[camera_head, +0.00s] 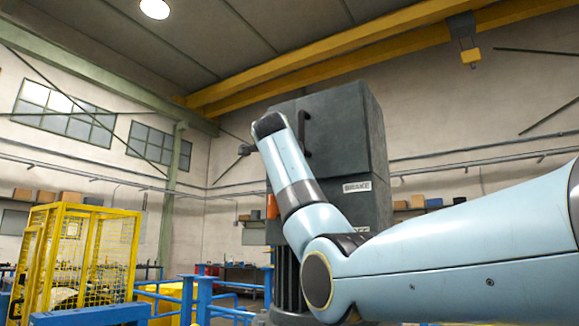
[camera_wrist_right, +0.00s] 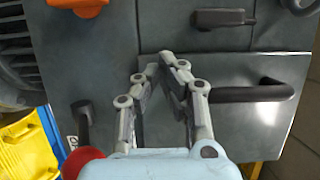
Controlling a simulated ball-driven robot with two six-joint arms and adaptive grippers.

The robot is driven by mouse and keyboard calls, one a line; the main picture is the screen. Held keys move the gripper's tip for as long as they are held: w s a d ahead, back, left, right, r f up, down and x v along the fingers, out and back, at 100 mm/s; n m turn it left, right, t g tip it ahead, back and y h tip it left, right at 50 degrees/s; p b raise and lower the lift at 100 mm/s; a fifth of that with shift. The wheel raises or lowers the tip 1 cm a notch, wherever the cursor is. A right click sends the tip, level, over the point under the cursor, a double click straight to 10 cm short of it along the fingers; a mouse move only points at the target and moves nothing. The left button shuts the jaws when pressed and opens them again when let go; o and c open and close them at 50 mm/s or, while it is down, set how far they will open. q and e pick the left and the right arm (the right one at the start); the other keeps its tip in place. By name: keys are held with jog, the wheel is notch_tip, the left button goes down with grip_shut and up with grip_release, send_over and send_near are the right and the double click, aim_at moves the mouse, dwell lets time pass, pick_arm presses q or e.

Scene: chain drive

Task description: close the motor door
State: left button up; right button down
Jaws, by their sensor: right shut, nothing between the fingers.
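A tall dark grey cabinet (camera_head: 345,110) stands ahead in the head view, with a black bar handle (camera_head: 304,135) on its upper front and a "BRAKE" label (camera_head: 357,186) lower down. I cannot tell which panel is the motor door. My right arm crosses in front of the cabinet, and its gripper is hidden there. In the right wrist view my right gripper (camera_wrist_right: 166,64) is shut and empty, its fingertips over grey panels near a seam. A panel with a black bar handle (camera_wrist_right: 250,94) lies to its right. Another handle (camera_wrist_right: 84,125) is to its left. Contact cannot be told.
In the wrist view, an orange part (camera_wrist_right: 78,4) and a dark latch-like bar (camera_wrist_right: 222,18) sit above the fingers. A yellow mesh cage (camera_head: 80,262) and blue railings (camera_head: 205,295) stand left in the head view. A yellow crane beam (camera_head: 330,52) runs overhead.

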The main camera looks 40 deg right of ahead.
pick_arm(q)
jog(key=f+b, duration=0.2)
jog(key=a+f+b, duration=0.1)
jog(key=f+b, duration=0.1)
jog(key=shift+s, duration=0.15)
pick_arm(e)
jog(key=s+a, duration=0.4)
jog(key=a, duration=0.5)
jog(key=shift+a+f, duration=0.15)
jog(key=shift+a, duration=0.15)
jog(key=shift+w+f, duration=0.1)
